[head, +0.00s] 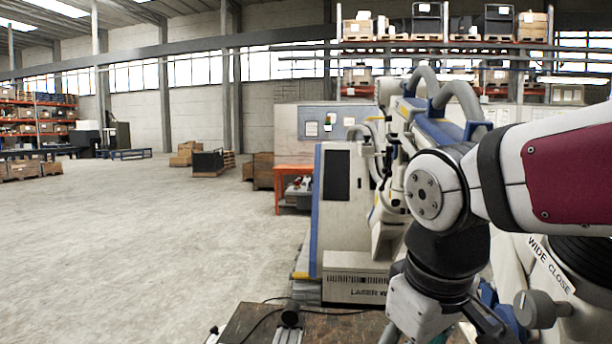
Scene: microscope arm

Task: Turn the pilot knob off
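A grey round knob (540,309) shows at the lower right, in front of a pale curved housing. A slanted label (551,264) above it reads "WIDE CLOSE". I see no "pilot" marking, so I cannot tell whether this is the pilot knob. My arm comes in from the right and bends down. My gripper (488,322) is at the bottom edge, just left of the grey knob. Only some dark parts of it show. Its fingertips are cut off or hidden, so I cannot tell whether it is open or touching anything.
A dark worktop (340,328) lies at the bottom, with a small black round piece (290,318) and a cable on it. A large white and blue machine (345,220) stands behind my arm. The concrete floor (130,240) at the left is open.

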